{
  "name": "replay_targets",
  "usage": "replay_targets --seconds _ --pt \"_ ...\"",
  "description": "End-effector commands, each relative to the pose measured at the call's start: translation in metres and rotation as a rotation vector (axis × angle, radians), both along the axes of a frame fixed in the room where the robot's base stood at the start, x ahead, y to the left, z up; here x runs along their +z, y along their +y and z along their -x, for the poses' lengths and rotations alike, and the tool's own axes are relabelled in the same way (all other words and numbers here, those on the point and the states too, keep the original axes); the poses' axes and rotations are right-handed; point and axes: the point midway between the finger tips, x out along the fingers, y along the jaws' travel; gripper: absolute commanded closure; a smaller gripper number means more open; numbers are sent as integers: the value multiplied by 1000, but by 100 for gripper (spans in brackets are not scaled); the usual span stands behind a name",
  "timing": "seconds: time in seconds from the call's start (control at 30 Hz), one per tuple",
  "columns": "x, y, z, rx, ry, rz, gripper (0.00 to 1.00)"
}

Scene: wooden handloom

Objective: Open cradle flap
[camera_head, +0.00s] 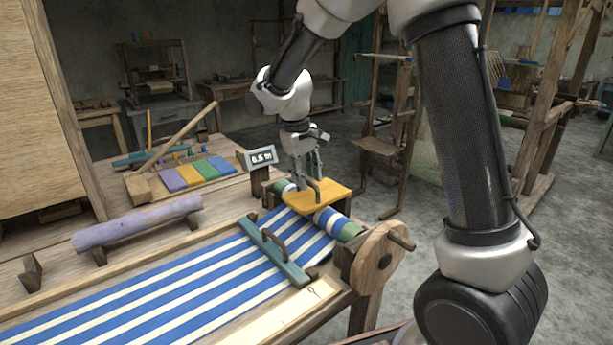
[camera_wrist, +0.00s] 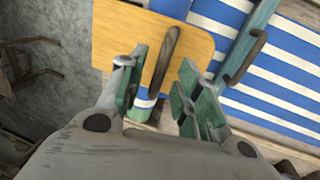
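The cradle flap is an orange-yellow wooden board (camera_head: 328,197) lying roughly flat over the striped cloth roll (camera_head: 341,222) at the loom's front end. The board also fills the upper middle of the wrist view (camera_wrist: 115,42). A dark curved handle (camera_wrist: 165,62) stands on it. My gripper (camera_head: 306,183) points down over the board at the handle. In the wrist view its green-padded fingers (camera_wrist: 157,88) are apart, one on each side of the handle's near end, with gaps visible. I cannot tell how deep the handle sits between the fingers.
A teal bar with a handle (camera_head: 273,252) lies across the blue-and-white cloth (camera_head: 165,292). A wooden crank wheel (camera_head: 378,258) is right of the roll. A small display reading 6.5 m (camera_head: 261,158) stands behind the flap. A lilac roll (camera_head: 135,223) lies at the left.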

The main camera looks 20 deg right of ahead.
Motion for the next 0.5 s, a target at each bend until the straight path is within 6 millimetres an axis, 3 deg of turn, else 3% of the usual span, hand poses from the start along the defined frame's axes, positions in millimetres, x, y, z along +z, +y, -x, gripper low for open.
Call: replay_targets --seconds 0.3,0.5 --pt "-4 -1 0 0 -1 0 68" --pt "-3 -1 0 0 -1 0 100"
